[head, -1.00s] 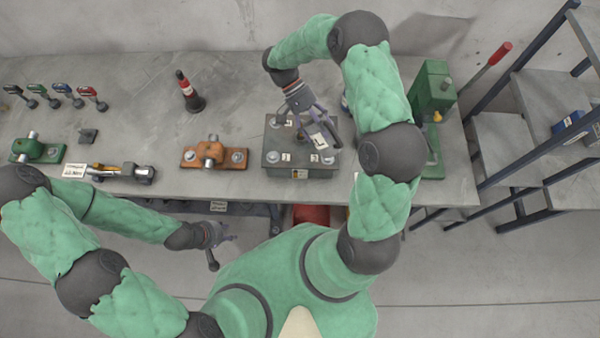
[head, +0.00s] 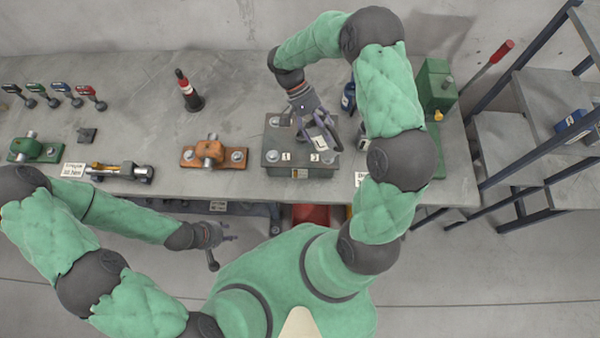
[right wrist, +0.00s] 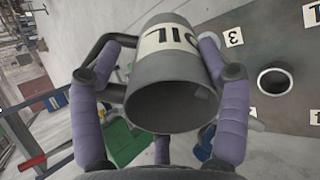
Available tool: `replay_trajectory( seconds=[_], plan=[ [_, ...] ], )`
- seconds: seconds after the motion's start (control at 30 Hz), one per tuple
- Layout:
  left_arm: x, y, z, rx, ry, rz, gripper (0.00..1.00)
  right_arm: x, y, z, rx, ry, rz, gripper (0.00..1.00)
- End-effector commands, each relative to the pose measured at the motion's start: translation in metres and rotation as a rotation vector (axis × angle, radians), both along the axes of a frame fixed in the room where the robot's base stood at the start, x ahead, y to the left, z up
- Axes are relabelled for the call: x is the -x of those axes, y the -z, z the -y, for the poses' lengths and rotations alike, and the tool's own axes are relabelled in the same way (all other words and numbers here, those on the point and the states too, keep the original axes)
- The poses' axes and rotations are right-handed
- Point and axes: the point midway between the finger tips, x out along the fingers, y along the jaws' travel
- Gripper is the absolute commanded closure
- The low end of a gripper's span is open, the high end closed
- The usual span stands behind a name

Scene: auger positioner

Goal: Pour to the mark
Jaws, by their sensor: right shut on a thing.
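My right gripper (head: 318,133) is shut on a grey oil can (right wrist: 172,85). The can has a pale label reading "OIL" and a dark handle; its open mouth shows in the right wrist view. In the head view the can is partly hidden by the fingers. It is over the right part of a dark grey block (head: 300,171) with numbered tags and round fittings at its corners. A round open port (right wrist: 274,81) shows beside tag 3, apart from the can. I see no level mark. My left gripper (head: 222,234) is empty in front of the bench, its fingers apart.
On the bench (head: 235,90) are an orange clamp fixture (head: 209,155), a red-and-black bottle (head: 187,92), a blue bottle (head: 348,97) and a green press (head: 434,88). Several coloured-handled tools stand at the far left. A dark-framed shelf (head: 530,110) stands at the right.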

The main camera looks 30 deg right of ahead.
Motion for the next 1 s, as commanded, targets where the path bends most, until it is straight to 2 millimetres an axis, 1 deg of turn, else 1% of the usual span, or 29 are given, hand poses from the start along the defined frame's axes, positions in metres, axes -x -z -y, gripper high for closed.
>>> replay_trajectory(
  seconds=[0.07,0.2,0.57,1.0],
  plan=[
    [0.000,0.006,0.000,0.000,0.000,0.000,0.60,0.002,0.005,0.001,-0.010,0.001,0.049,0.74],
    [0.000,0.008,0.000,0.000,0.000,0.000,0.60,0.004,0.009,0.001,-0.022,0.000,0.094,0.74],
    [0.000,0.009,0.000,0.000,0.000,0.000,0.60,0.004,0.010,0.001,-0.025,0.000,0.109,0.74],
    [0.000,0.046,0.000,0.000,0.000,0.000,0.60,0.005,0.038,0.002,-0.087,0.002,0.369,0.74]
  ],
)
